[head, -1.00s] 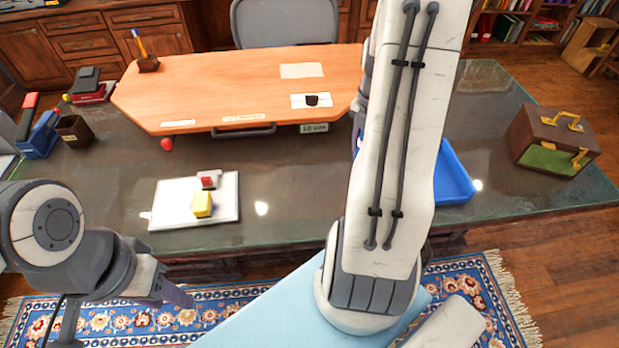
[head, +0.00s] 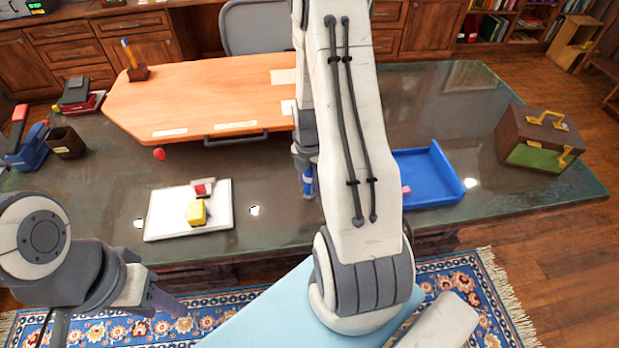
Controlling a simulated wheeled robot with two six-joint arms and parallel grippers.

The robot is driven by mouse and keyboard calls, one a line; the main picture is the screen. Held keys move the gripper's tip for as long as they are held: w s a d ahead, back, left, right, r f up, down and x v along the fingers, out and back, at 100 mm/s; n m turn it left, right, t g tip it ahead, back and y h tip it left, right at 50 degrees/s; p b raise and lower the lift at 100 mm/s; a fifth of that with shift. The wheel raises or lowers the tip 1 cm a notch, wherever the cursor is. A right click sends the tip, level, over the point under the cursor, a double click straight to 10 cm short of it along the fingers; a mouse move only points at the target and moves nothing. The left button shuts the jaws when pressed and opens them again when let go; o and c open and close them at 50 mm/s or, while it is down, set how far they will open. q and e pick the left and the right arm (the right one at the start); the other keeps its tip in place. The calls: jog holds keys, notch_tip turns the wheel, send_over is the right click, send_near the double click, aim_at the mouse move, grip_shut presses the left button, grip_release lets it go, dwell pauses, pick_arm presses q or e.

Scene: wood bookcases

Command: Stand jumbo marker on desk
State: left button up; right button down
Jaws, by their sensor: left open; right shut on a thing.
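The jumbo marker (head: 308,182) appears as a short blue upright piece below my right gripper. My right gripper (head: 305,163) is shut on it, over the front middle of the dark desk (head: 275,218). My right arm covers part of the gripper and the space behind it. I cannot tell whether the marker's lower end touches the desk. My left gripper (head: 168,303) is low at the left, in front of the desk and above the rug, open and empty.
A white board (head: 160,215) with a yellow block (head: 196,212) lies left of the marker. A blue tray (head: 445,175) holding a small pink piece is to the right. An orange drawing board (head: 200,95) lies behind. A brown case (head: 520,135) stands far right.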

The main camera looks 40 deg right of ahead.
jog(key=shift+f, duration=0.2)
jog(key=c, duration=0.5)
grip_release()
notch_tip(320, 180, up, 12)
jog(key=shift+r, duration=0.2)
jog(key=s+a+r+m, duration=0.2)
jog(key=a+m, duration=0.1)
jog(key=a, duration=0.5)
jog(key=s+a+r+m, duration=0.2)
jog(key=a+r+m, duration=0.1)
jog(key=a, duration=0.6)
jog(key=s+a+r+m, duration=0.2)
jog(key=s+a+m, duration=0.1)
jog(key=a, duration=0.5)
jog(key=s+a+r+m+y, duration=0.1)
jog(key=s+a+m, duration=0.4)
jog(key=s, duration=0.4)
jog(key=shift+s+a, duration=0.15)
jog(key=shift+a, duration=0.25)
